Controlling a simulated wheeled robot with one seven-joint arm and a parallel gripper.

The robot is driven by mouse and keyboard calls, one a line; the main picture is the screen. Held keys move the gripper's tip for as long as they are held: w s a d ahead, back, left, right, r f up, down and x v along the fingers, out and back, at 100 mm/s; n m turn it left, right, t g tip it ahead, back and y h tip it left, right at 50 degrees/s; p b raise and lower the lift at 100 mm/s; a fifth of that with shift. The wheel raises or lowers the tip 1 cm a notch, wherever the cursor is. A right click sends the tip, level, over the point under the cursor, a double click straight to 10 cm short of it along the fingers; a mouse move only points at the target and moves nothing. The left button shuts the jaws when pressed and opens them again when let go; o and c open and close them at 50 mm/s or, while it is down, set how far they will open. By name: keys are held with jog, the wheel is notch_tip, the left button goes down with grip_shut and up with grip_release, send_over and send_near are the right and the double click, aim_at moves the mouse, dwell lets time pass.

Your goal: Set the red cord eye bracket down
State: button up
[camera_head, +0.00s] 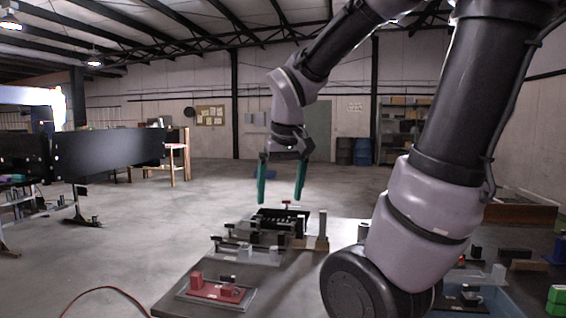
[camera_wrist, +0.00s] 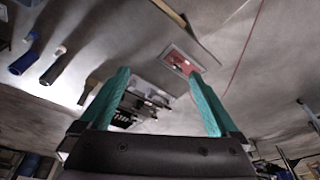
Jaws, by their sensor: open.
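A red bracket-like part (camera_head: 217,290) with raised red blocks lies on a flat grey tray (camera_head: 248,297) at the table's front left; I take it for the red cord eye bracket. It also shows in the wrist view (camera_wrist: 182,62), beyond the right fingertip. My gripper (camera_head: 280,199) hangs above the far part of the table, its teal fingers spread wide and pointing down. Nothing is between the fingers, as the wrist view (camera_wrist: 158,73) also shows. The red part is well apart from the gripper. Its finer shape is too small to tell.
A dark fixture (camera_head: 268,224) stands on the table below my gripper, with a grey fixture (camera_head: 245,256) nearer and a tan post (camera_head: 322,243) beside it. Green blocks (camera_head: 556,301) lie at the far right. A red cable (camera_head: 100,290) runs on the floor. My arm hides the table's middle.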

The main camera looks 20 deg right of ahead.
jog(key=s+r+m+t+y, duration=0.2)
jog(key=s+r+m+t, duration=0.1)
jog(key=r, duration=0.4)
jog(key=shift+s+a+m+t, duration=0.3)
jog(key=shift+a+t, duration=0.15)
jog(key=shift+t, duration=0.25)
dwell(1.2)
